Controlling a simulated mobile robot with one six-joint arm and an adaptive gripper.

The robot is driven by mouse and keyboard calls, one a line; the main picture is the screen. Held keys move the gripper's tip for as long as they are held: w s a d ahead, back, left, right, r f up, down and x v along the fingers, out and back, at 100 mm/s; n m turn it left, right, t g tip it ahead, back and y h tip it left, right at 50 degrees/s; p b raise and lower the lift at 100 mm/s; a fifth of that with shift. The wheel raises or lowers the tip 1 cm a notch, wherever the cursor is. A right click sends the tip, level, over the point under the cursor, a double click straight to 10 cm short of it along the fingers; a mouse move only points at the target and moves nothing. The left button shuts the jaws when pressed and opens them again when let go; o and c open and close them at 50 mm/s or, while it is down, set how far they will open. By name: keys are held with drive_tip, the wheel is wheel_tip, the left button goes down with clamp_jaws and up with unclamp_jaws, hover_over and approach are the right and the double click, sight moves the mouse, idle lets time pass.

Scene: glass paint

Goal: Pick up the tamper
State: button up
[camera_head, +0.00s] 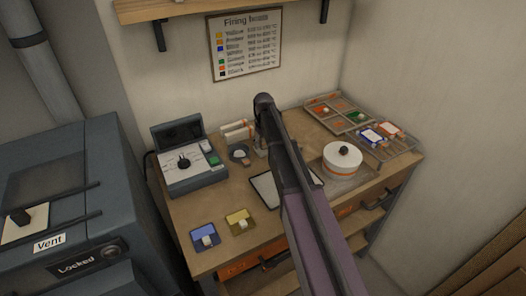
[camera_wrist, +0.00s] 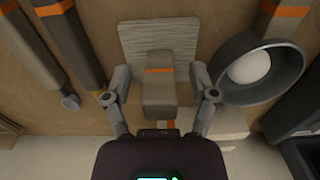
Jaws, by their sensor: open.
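A grey-brown upright block with an orange band, which looks like the tamper (camera_wrist: 158,95), stands between my fingers in the wrist view. A pale ribbed plate (camera_wrist: 150,38) shows behind it; I cannot tell whether they are joined. My gripper (camera_wrist: 160,74) is open, one finger on each side of the block, with gaps visible on both sides.
Orange-banded tools (camera_wrist: 70,35) lie to the left. In the head view, a control box (camera_head: 190,170), a white round pot (camera_head: 342,162) and glass racks (camera_head: 340,115) occupy the bench (camera_head: 188,213).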

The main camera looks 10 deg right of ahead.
drive_tip(key=shift+f, duration=0.35)
drive_tip(key=shift+c, duration=0.2)
clamp_jaws()
